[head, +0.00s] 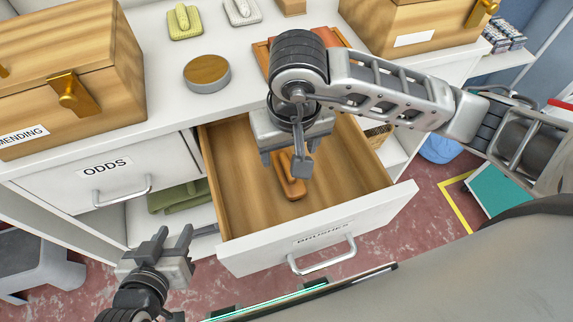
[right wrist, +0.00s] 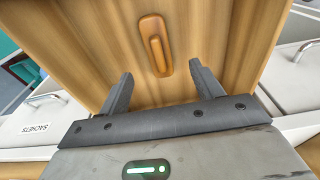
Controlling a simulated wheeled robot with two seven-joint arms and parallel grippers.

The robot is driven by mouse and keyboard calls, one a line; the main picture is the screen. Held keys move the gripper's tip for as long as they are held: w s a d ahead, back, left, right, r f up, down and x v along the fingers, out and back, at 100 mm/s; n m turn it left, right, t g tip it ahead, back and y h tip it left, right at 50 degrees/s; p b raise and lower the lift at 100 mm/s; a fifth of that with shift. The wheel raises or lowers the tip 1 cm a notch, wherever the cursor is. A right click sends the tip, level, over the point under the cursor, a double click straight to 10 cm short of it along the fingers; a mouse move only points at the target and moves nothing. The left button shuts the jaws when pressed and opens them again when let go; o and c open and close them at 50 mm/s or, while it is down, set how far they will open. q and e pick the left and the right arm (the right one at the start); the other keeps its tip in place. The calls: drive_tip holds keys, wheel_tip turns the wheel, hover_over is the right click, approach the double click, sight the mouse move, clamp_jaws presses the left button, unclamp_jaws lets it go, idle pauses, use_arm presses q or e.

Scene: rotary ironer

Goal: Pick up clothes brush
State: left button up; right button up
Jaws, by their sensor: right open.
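The clothes brush (head: 292,187), a brown wooden piece with a raised handle, lies on the floor of the open drawer (head: 237,190) labelled BRUSHES. It also shows whole in the right wrist view (right wrist: 154,45), beyond the fingertips. My right gripper (head: 283,162) is over the drawer, above the brush, and hides part of it in the head view. Its fingers (right wrist: 162,72) are apart with nothing between them. My left gripper (head: 173,238) is open and empty, outside the drawer to its left.
The drawer's front and side walls surround the brush; its floor is otherwise bare where visible. A closed ODDS drawer (head: 92,178) is at left. Wooden boxes (head: 70,75) (head: 405,25), a round tin (head: 207,73) and yellow (head: 185,22) and white brushes (head: 242,11) stand on the counter.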

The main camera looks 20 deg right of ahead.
sight(288, 166)
drive_tip(key=f, duration=0.5)
drive_tip(key=shift+w, duration=0.3)
drive_tip(key=shift+w+d+f, duration=0.1)
drive_tip(key=shift+w+f, duration=0.1)
drive_tip(key=shift+f, duration=0.65)
drive_tip(key=shift+w+d+f, duration=0.1)
drive_tip(key=shift+w+f, duration=0.15)
drive_tip(key=shift+f, duration=0.6)
drive_tip(key=shift+w+f, duration=0.2)
drive_tip(key=shift+f, duration=0.65)
drive_tip(key=c, duration=1.1)
